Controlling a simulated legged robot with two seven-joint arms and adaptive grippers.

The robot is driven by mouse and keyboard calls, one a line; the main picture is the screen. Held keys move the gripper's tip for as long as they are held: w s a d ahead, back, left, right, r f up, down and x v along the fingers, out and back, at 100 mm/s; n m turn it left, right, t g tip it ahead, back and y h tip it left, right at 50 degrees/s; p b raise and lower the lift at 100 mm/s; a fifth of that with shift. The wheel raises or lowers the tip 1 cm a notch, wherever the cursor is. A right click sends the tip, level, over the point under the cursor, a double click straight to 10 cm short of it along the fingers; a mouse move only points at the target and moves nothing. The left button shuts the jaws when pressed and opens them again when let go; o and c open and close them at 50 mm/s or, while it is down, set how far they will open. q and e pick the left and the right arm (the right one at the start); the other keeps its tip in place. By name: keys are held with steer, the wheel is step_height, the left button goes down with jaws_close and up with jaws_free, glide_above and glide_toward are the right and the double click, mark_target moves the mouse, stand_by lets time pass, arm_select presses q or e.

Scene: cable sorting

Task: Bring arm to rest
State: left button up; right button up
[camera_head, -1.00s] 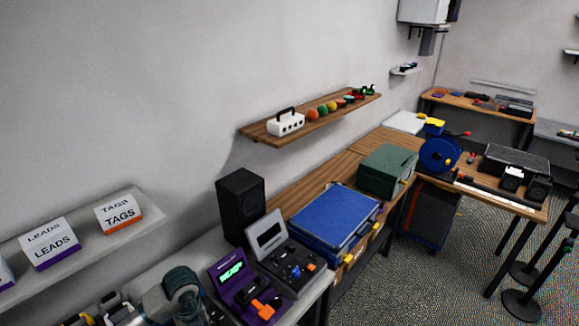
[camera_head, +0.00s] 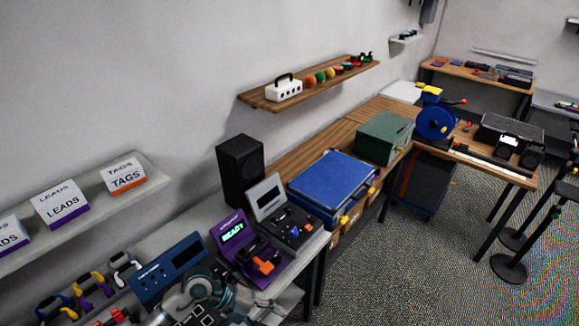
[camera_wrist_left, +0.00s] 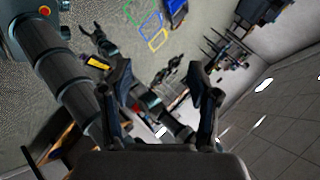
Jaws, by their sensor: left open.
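My left gripper (camera_wrist_left: 160,82) shows in the left wrist view. Its two dark fingers stand well apart with nothing held between them. Beyond them I see floor, wall and ceiling, strongly tilted. In the head view a grey rounded arm part of mine (camera_head: 205,286) is at the bottom, in front of the near bench. The left gripper's fingers cannot be made out there. I cannot identify my right gripper in either view. A dark claw-like shape (camera_wrist_left: 97,38) in the wrist view is too unclear to name.
The near bench holds a purple READY device (camera_head: 240,240), a grey console (camera_head: 285,220), a blue tester (camera_head: 168,268) and several coloured clips. A black speaker (camera_head: 240,170) and blue case (camera_head: 333,184) stand behind. A shelf (camera_head: 85,205) runs along the left wall. Floor at right is partly open.

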arm_select(q)
steer(key=s+d+r+h, duration=0.1)
steer(key=d+r+h, duration=0.5)
steer(key=r+h, duration=0.15)
steer(key=w+a+r+n+t, duration=0.6)
steer(key=r+n+t, duration=0.2)
steer(key=n+t, duration=0.85)
steer(key=a+f+n+y, duration=0.7)
steer(key=a+f+y, duration=0.1)
steer(key=f+y, duration=0.15)
steer(key=a+f+n+y, duration=0.7)
steer(key=f+y, duration=0.2)
steer(key=f, duration=0.2)
steer(key=s+a+f+g+h, duration=0.1)
steer(key=s+f+g, duration=1.25)
steer(key=s, duration=0.65)
step_height(320, 180, down, 26)
steer(key=s, duration=0.2)
steer(key=s+a+f, duration=0.3)
steer(key=s+f, duration=1.5)
steer(key=shift+g, duration=0.4)
arm_select(e)
steer(key=shift+s+d, duration=0.1)
